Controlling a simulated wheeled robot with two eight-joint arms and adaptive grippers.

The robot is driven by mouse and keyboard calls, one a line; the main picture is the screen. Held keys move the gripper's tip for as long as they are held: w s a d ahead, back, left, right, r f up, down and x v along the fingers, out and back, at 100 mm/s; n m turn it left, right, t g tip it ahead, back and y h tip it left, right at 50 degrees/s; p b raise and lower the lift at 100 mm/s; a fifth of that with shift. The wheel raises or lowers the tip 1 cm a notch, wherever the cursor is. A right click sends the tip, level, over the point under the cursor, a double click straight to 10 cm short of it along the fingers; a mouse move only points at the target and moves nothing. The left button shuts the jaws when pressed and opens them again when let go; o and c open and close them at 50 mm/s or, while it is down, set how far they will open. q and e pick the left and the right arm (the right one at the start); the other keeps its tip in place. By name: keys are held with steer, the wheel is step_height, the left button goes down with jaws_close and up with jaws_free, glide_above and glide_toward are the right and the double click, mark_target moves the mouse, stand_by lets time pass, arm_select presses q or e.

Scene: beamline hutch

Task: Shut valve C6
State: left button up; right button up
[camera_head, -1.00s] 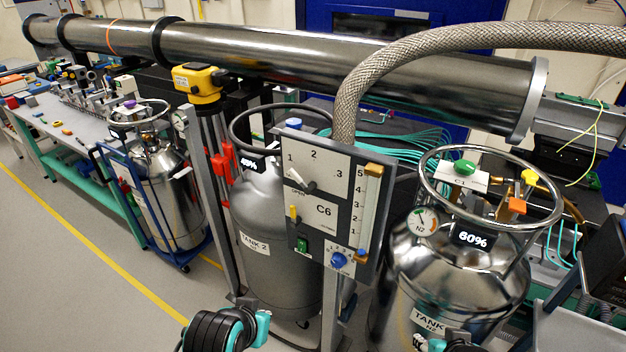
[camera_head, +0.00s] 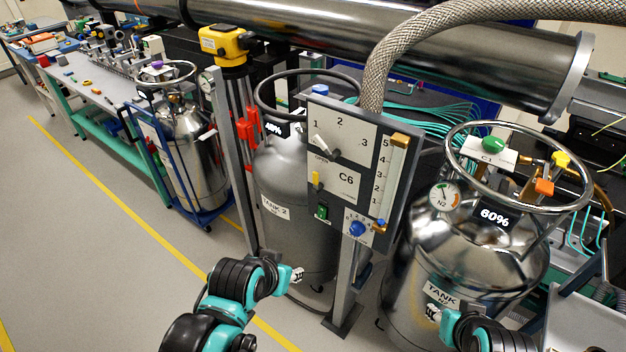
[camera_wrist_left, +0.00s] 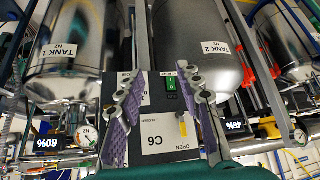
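A grey control panel (camera_head: 350,150) labelled C6 stands on a post in front of two tanks. A small yellow lever (camera_head: 316,180) sits left of the C6 label, just below the word OPEN, and lies roughly upright. In the left wrist view, where the panel appears upside down, the yellow lever (camera_wrist_left: 183,128) points at OPEN. My left gripper (camera_head: 298,274) is below and left of the panel, apart from it. The left wrist view shows its purple-padded fingers (camera_wrist_left: 160,72) apart and empty. My right gripper (camera_head: 433,314) is in front of the right tank; its fingers are unclear.
The panel also carries a white pointer (camera_head: 325,146), a green switch (camera_head: 321,212), a blue knob (camera_head: 357,229) and a slider (camera_head: 400,140). Tank 2 (camera_head: 283,185) is behind it. The 60% tank (camera_head: 470,255) is at right. Open floor (camera_head: 100,240) lies left.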

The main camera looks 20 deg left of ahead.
arm_select(q)
steer(key=w+r+m+t+h+p, duration=0.25)
steer(key=w+r+p, duration=0.25)
steer(key=w, duration=0.7)
steer(key=m+t+h+p, duration=0.1)
steer(key=t+h+p, duration=0.15)
steer(key=p, duration=0.25)
glide_toward(315, 176)
steer(key=y, duration=0.1)
steer(key=x, duration=0.4)
steer(key=b+x, duration=0.1)
steer(key=x, duration=0.4)
steer(key=shift+d+r, duration=0.1)
steer(key=shift+d, duration=0.15)
steer(key=shift+s, duration=0.1)
jaws_close()
